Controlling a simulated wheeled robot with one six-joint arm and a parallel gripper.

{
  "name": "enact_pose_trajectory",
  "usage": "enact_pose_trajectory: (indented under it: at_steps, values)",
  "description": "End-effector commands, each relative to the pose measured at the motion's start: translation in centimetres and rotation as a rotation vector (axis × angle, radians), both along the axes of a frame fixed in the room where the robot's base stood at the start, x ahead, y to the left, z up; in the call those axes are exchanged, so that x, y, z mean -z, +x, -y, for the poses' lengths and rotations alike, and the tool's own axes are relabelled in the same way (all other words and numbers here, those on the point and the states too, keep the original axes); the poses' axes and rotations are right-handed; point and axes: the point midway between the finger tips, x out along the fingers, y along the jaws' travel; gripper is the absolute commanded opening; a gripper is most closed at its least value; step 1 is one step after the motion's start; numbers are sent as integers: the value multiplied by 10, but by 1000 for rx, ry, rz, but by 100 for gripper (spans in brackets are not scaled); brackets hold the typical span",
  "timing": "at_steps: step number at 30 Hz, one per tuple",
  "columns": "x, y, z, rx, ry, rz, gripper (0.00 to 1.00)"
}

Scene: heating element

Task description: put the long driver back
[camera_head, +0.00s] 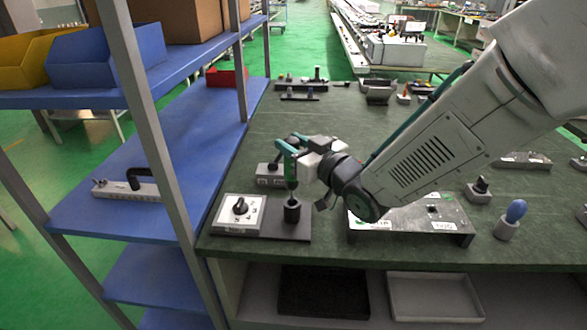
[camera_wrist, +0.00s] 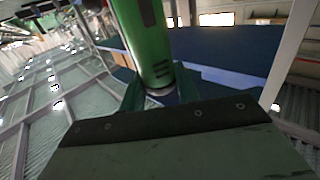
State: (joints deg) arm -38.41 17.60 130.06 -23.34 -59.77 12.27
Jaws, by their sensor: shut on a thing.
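The long driver (camera_head: 289,168) has a green body and hangs roughly upright at the left part of the green-topped bench. My gripper (camera_head: 294,143) is shut on it from the right side. In the wrist view, the green driver (camera_wrist: 150,42) runs between the two teal fingers (camera_wrist: 158,88). Its dark lower end is just over or at the mouth of a small black cylindrical holder (camera_head: 292,211); I cannot tell whether it is inside. The holder stands on a dark plate beside a white box with a black knob (camera_head: 238,212).
A grey metal fixture (camera_head: 425,222) with labels lies to the right, under my arm. A blue-topped tool (camera_head: 515,211) and a black-knobbed block (camera_head: 480,188) stand further right. A blue shelf rack (camera_head: 213,123) borders the bench on the left. Small parts stand at the back.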

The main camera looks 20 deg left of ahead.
Motion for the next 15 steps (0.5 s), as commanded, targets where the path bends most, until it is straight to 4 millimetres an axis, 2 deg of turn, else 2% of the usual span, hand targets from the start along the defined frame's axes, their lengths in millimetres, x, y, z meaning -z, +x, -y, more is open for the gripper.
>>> enact_pose_trajectory:
  at_steps: [5,12,15]
  values:
    - [12,0,-1,-1,1,0,0]
    - [45,-1,-1,-1,1,-1,0]
    - [46,0,-1,-1,2,1,0]
